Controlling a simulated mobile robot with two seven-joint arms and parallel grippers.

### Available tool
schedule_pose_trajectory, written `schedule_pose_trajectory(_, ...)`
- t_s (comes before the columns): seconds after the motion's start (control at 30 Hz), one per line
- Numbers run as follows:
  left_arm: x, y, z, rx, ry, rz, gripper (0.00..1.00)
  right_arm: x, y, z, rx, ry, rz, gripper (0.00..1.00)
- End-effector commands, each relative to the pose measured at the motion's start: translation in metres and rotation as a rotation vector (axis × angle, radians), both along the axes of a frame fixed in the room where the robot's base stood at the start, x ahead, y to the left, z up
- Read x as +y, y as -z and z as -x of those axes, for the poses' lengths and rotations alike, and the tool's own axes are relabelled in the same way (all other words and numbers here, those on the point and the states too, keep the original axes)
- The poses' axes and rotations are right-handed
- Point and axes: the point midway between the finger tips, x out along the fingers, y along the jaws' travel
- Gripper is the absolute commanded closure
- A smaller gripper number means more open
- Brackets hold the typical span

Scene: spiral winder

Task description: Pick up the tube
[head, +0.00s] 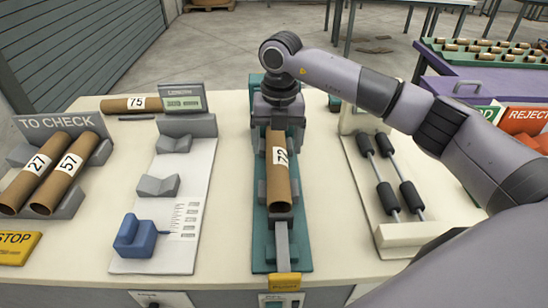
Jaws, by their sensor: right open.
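A brown cardboard tube marked 72 (279,182) lies lengthwise in the grey cradles of a teal fixture (262,240) at the middle of the table. My right gripper (278,122) points down at the far end of this tube, with the wrist above it. It is open; its fingers are small in the picture, and I cannot tell whether they touch the tube. The tube's far end is hidden there. Other tubes are 27 (32,178) and 57 (60,182) in the TO CHECK rack (62,126), and 75 (128,104) at the back left. My left gripper is out of view.
A white gauge board (170,238) with a blue stop (139,238) stands left of the fixture. A roller stand (412,234) is on the right, partly under my right arm. A red REJECT bin (524,119) and a green tray of tubes (490,55) are at the far right.

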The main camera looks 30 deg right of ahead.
Motion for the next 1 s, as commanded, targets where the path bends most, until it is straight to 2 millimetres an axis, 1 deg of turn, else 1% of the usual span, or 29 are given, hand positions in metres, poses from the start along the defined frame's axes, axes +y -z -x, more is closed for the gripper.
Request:
schedule_pose_trajectory(0.2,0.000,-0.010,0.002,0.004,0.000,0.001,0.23,-0.002,0.031,0.003,0.004,0.000,0.002,0.17)
schedule_pose_trajectory(0.3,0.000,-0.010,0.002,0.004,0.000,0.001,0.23,-0.001,0.044,0.002,0.003,0.000,0.000,0.17)
schedule_pose_trajectory(0.43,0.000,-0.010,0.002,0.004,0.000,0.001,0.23,-0.001,0.052,0.001,0.000,0.000,0.000,0.17)
schedule_pose_trajectory(0.63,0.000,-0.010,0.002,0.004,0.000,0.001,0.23,-0.001,0.052,0.001,-0.001,-0.001,0.000,0.17)
schedule_pose_trajectory(0.67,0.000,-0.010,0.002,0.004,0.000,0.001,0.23,-0.001,0.052,0.001,-0.001,-0.001,0.000,0.27)
schedule_pose_trajectory(0.7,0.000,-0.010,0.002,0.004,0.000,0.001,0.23,-0.001,0.052,0.001,-0.001,-0.001,0.000,0.40)
schedule_pose_trajectory(0.77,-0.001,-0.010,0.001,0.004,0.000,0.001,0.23,-0.001,0.052,0.001,-0.001,-0.001,0.000,0.60)
schedule_pose_trajectory(0.8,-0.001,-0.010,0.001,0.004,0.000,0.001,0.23,-0.001,0.052,0.001,-0.001,-0.001,0.000,0.73)
schedule_pose_trajectory(0.83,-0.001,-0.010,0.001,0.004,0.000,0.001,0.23,-0.001,0.052,0.001,-0.001,-0.001,0.000,0.79)
schedule_pose_trajectory(1.0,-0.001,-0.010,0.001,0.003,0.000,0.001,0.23,-0.001,0.051,0.001,-0.001,-0.001,0.000,0.80)
